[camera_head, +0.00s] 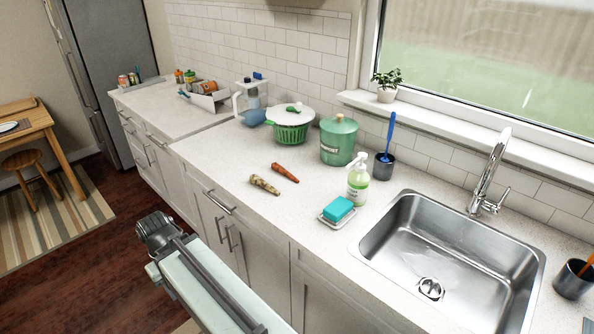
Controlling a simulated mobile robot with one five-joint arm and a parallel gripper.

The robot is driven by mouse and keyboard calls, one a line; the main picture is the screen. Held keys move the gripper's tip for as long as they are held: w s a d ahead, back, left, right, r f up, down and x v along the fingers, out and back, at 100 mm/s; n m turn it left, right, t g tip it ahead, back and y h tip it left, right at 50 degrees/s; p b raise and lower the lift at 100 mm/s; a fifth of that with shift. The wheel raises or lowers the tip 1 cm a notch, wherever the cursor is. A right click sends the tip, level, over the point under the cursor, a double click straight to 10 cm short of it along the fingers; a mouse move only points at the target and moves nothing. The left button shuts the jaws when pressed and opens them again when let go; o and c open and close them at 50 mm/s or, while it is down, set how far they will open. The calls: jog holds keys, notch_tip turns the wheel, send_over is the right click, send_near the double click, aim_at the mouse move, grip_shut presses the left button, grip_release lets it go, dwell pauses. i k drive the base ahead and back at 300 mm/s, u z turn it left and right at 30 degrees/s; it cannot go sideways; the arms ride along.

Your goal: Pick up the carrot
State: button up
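An orange carrot (285,173) lies flat on the light speckled countertop (222,160), left of the soap bottle. Just in front of it lies a similar tapered, mottled brown-and-cream root vegetable (265,184), apart from the carrot. My arm reaches in from the bottom edge, below and in front of the counter. The dark end of my arm (157,232) is well to the left of and lower than the carrot, touching nothing that I can see. No fingertips can be made out, so its opening is unclear.
Behind the carrot stand a green colander with a white lid (291,125) and a green canister (338,142). To the right are a soap bottle (357,182), a teal sponge on a dish (338,209) and a steel sink (450,262). The counter left of the carrot is clear.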

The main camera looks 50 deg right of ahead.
aim_at(277, 167)
jog(key=z, duration=5.7)
jog(key=k, duration=0.95)
jog(key=u, duration=5.75)
